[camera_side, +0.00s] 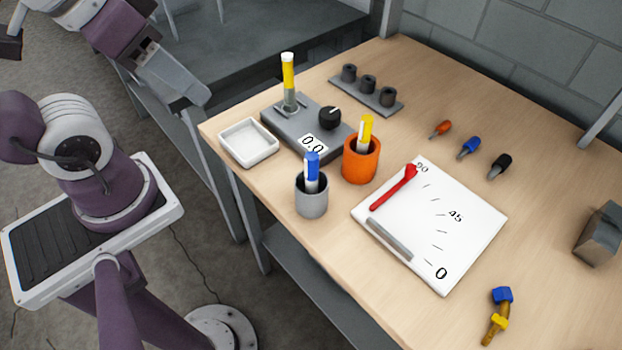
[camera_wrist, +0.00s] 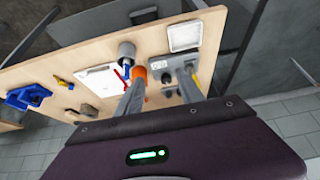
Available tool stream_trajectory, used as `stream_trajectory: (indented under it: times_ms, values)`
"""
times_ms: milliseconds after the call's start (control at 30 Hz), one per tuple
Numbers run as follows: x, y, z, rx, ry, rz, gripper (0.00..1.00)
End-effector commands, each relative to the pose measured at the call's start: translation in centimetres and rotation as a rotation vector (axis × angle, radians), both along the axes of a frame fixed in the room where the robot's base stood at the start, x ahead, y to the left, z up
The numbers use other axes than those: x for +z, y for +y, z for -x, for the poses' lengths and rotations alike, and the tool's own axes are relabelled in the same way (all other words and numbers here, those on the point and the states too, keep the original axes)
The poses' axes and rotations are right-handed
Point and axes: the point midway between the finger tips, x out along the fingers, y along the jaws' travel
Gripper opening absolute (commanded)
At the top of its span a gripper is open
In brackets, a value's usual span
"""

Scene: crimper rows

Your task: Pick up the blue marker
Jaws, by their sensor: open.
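The blue marker (camera_side: 312,166), with a blue cap and white body, stands in a grey cup (camera_side: 312,200) near the table's left edge. In the wrist view a little blue shows beside the grey cup (camera_wrist: 127,50); it may be the marker (camera_wrist: 126,69), but it is too small to be sure. The marker's lower part is hidden by the cup. My gripper (camera_wrist: 160,85) is open and empty in the wrist view, its two fingers spread apart above the table. In the side view my arm is at the upper left, away from the cup.
An orange cup (camera_side: 360,165) holding a yellow-capped marker (camera_side: 366,130) stands just right of the grey cup. Behind are a grey device (camera_side: 285,130) with an upright yellow-topped item (camera_side: 288,70) and a white tray (camera_side: 262,155). A white angle board (camera_side: 440,235) lies to the right.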

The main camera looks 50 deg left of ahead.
Motion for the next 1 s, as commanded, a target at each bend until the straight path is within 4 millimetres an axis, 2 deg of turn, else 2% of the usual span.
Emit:
stream_trajectory:
  times_ms: [267,367,400,533,600,700,800,1000]
  values:
    - [0.1,-0.2,-0.5,0.018,0.018,0.017,0.45]
    - [0.0,-1.6,-2.8,0.124,0.114,0.096,0.45]
    - [-0.4,-2.6,-4.2,0.194,0.170,0.132,0.45]
    - [-3.0,-6.5,-8.4,0.446,0.335,0.199,0.45]
    - [-4.9,-8.6,-9.9,0.568,0.397,0.204,0.45]
    - [-7.2,-10.8,-11.0,0.696,0.448,0.197,0.45]
    - [-8.5,-11.7,-11.3,0.759,0.466,0.191,0.45]
    - [-11.3,-11.6,-11.5,0.772,0.470,0.190,0.45]
